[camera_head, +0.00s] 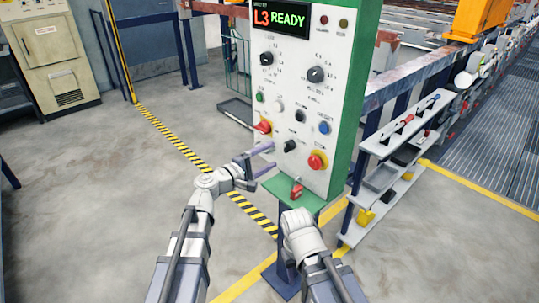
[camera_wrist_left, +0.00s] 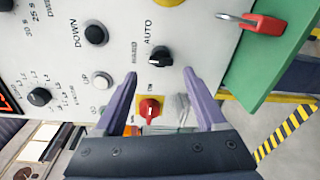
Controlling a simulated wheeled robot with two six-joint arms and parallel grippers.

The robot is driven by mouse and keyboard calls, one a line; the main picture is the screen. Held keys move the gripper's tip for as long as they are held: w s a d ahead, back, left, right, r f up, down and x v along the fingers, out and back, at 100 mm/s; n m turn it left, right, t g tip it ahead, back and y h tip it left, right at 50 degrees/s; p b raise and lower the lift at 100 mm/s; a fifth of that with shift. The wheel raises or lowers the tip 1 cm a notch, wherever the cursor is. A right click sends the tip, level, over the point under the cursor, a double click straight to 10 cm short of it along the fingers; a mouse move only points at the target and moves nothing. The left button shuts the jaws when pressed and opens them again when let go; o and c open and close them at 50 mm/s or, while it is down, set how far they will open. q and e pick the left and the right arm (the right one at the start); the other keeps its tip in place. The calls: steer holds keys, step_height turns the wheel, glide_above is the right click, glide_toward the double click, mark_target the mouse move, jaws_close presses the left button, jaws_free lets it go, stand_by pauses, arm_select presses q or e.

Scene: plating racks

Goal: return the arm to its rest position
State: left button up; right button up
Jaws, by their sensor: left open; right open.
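The control panel (camera_head: 300,85) is a white face with a green frame, carrying knobs, buttons and a lit display reading "L3 READY". My left gripper (camera_head: 262,159) is open and empty, in front of the panel's lower left part. In the left wrist view its two purple fingers (camera_wrist_left: 160,73) stand apart, with a red knob (camera_wrist_left: 149,108) visible between them. A black selector knob (camera_wrist_left: 160,57) marked AUTO is just beyond the fingertips. I see no finger touching a control. My right arm's end (camera_head: 299,228) is low in front of the green ledge; its fingers are hidden behind the wrist.
The green ledge (camera_head: 292,203) holds a red-handled item (camera_head: 296,190). A red stop button (camera_head: 317,161) is on the panel's lower right. A shelf rack (camera_head: 385,165) stands at right. The concrete floor at left is open.

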arm_select(q)
steer(key=s+a+f+m+g+y, duration=0.1)
steer(key=s+f+m+g+y, duration=0.4)
steer(key=s+f+m+g, duration=0.6)
steer(key=s+a+f+y, duration=0.7)
steer(key=s+a+f, duration=0.3)
steer(key=a, duration=0.1)
steer(key=s+d+r+m+g+y, duration=0.15)
steer(key=s+d+m, duration=0.4)
steer(key=d, duration=0.55)
step_height(320, 180, up, 13)
steer(key=p, duration=1.4)
steer(key=shift+a+n, duration=0.3)
steer(key=shift+n, duration=0.15)
steer(key=shift+h, duration=0.25)
